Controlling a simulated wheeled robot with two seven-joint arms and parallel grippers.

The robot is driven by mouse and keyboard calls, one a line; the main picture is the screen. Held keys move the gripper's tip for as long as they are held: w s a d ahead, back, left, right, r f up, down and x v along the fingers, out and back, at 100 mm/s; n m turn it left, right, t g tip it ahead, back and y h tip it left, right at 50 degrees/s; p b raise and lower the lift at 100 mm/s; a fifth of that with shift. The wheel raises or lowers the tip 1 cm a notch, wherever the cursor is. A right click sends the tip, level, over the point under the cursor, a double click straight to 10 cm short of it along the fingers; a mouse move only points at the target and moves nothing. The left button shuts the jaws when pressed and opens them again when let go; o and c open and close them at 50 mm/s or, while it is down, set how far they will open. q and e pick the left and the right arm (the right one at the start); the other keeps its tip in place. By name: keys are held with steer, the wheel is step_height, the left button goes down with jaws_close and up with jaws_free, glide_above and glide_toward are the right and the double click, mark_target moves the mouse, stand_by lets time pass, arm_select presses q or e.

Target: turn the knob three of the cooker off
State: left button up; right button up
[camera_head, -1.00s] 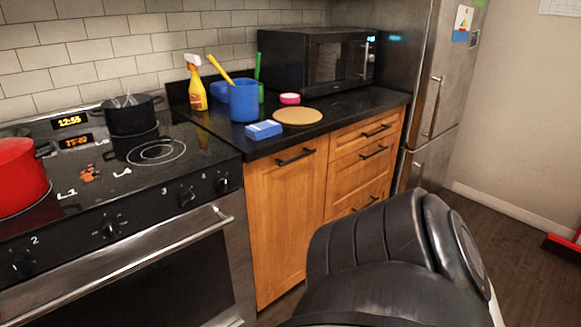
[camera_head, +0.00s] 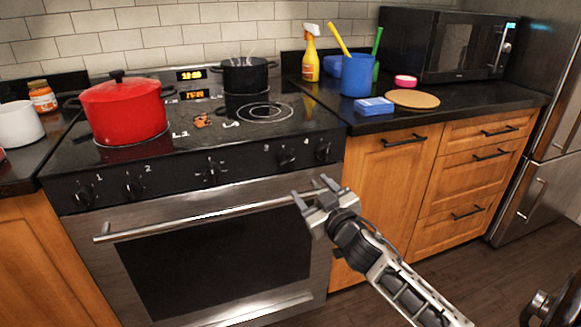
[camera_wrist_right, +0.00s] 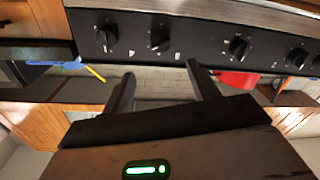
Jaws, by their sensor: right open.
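The cooker (camera_head: 220,245) stands left of centre in the head view, with a row of black knobs on its dark front panel. Knob three (camera_head: 286,157) is the second from the right, beside the rightmost knob (camera_head: 322,151). My right gripper (camera_head: 311,192) is open and empty, in front of the oven handle's right end and below these two knobs. In the right wrist view, the picture is upside down. Knob three (camera_wrist_right: 158,38) appears roughly in line with the gap between the fingers of the right gripper (camera_wrist_right: 160,72), apart from them. My left gripper is not in view.
The oven handle (camera_head: 220,212) runs across below the knobs. A red pot (camera_head: 124,112) and a black pot (camera_head: 246,75) stand on the cooktop. The counter at right holds a blue container (camera_head: 357,76), a spray bottle (camera_head: 310,58) and a microwave (camera_head: 445,45).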

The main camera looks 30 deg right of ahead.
mark_target(289, 164)
steer(key=w, duration=0.4)
steer(key=w+d, duration=0.1)
steer(key=w, duration=0.3)
steer(key=w+d+b, duration=0.1)
steer(key=w, duration=0.3)
steer(key=shift+w+f, duration=0.1)
steer(key=shift+w, duration=0.2)
steer(key=c, duration=0.9)
